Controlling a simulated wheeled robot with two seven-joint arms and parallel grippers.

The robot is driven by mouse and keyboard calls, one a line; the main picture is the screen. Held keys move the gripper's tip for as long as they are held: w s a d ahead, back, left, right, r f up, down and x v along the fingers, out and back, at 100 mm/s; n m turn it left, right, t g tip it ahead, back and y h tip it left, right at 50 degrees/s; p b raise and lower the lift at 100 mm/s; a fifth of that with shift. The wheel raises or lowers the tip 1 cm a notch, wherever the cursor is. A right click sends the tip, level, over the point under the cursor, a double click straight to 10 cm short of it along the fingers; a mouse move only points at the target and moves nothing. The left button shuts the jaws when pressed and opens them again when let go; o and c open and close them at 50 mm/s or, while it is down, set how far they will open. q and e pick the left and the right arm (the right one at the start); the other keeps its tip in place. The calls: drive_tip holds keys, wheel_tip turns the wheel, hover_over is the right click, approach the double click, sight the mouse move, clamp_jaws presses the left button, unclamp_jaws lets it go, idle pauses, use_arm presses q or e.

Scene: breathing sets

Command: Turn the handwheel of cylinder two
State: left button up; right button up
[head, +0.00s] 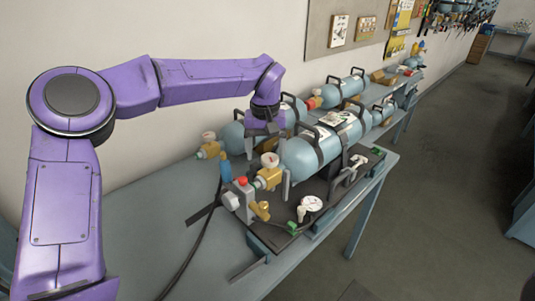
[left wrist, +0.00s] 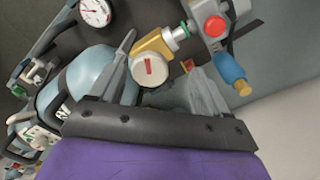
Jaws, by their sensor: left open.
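The front blue cylinder (head: 312,152) lies in a black rack with a brass valve (head: 268,179) at its near end. A cream handwheel (head: 270,160) tops this valve. In the left wrist view the same handwheel (left wrist: 154,72) shows a red mark and sits between my open fingers. My left gripper (head: 264,146) points down just above the handwheel; I cannot tell whether a finger touches it. A second handwheel (head: 208,136) stands on the brass valve of the cylinder behind. No number is readable on either. My right gripper is not in view.
A grey block with a red button (head: 242,184) and a blue fitting (head: 225,172) stand beside the valve, with a black hose (head: 205,232) trailing. A gauge (head: 311,203) lies in front. The table's left part (head: 170,210) is mostly clear.

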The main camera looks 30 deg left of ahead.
sight(271, 155)
use_arm(q)
drive_tip(key=w+f, duration=0.2)
drive_tip(key=f, duration=0.1)
drive_tip(key=shift+w+d, duration=0.15)
drive_tip(key=shift+w, duration=0.25)
drive_tip(key=shift+s+r, duration=0.2)
drive_tip(key=shift+s, duration=0.2)
drive_tip(key=shift+c, duration=0.6)
drive_tip(key=shift+s+r, duration=0.1)
drive_tip(key=shift+s, duration=0.15)
drive_tip(key=c, duration=0.9)
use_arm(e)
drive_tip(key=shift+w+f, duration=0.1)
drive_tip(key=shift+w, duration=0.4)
